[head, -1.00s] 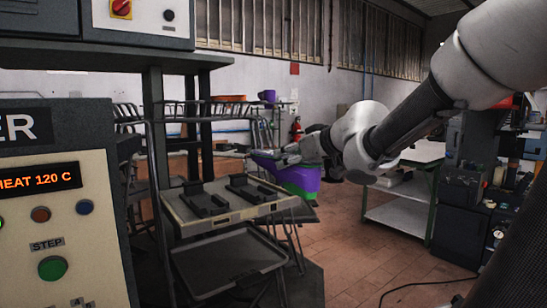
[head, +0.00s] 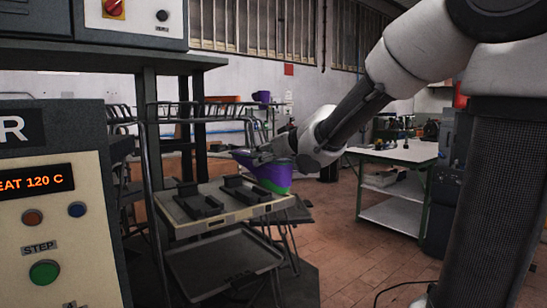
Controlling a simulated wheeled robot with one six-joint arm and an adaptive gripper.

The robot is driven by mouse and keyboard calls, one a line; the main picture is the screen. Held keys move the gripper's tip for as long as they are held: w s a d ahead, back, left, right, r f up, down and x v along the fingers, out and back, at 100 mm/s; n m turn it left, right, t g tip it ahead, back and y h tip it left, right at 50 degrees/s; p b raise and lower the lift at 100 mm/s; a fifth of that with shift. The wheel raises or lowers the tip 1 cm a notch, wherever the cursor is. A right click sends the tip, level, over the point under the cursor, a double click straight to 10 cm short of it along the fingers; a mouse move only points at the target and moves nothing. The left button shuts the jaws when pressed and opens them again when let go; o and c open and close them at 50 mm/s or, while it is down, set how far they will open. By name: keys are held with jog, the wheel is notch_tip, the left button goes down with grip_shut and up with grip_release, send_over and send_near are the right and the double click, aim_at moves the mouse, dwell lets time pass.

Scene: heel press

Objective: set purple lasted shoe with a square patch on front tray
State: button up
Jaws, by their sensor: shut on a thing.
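A purple shoe with a green lower part (head: 272,177) is held by my gripper (head: 262,157) in the head view. The gripper is shut on it, and the shoe hangs at the right rear edge of the upper tray. The upper tray (head: 215,222) is beige with dark holders (head: 198,203) on it, and these look empty. A second, dark tray (head: 222,262) sits lower down and is bare. The square patch on the shoe cannot be made out. The gripper's fingers are partly hidden against the shoe.
A control panel reading "HEAT 120 C" (head: 45,215) stands close at the left. A dark metal post (head: 155,150) rises by the trays. A white-topped table (head: 400,152) stands at the right. Brick floor (head: 340,240) lies open between. A purple item (head: 262,97) is on a rack behind.

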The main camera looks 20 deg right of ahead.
jog(key=shift+w+a+f, duration=0.1)
jog(key=shift+w+a, duration=0.3)
jog(key=shift+w, duration=0.85)
jog(key=shift+w+a+f, duration=0.1)
jog(key=shift+w+a, duration=0.35)
jog(key=shift+w, duration=0.8)
jog(key=shift+w+a+f, duration=0.1)
jog(key=shift+w+a, duration=0.3)
jog(key=shift+w, duration=0.85)
jog(key=shift+r+x, duration=0.2)
jog(key=shift+x, duration=0.75)
jog(key=shift+r+x, duration=0.2)
jog(key=shift+x, duration=0.7)
jog(key=shift+w+a+f, duration=0.1)
jog(key=shift+w+f, duration=0.15)
jog(key=shift+w, duration=0.15)
jog(key=shift+f, duration=1.15)
jog(key=shift+f, duration=0.55)
jog(key=o, duration=1.6)
jog(key=shift+s, duration=0.1)
jog(key=shift+c, duration=0.2)
jog(key=shift+f, duration=0.1)
jog(key=v, duration=1.2)
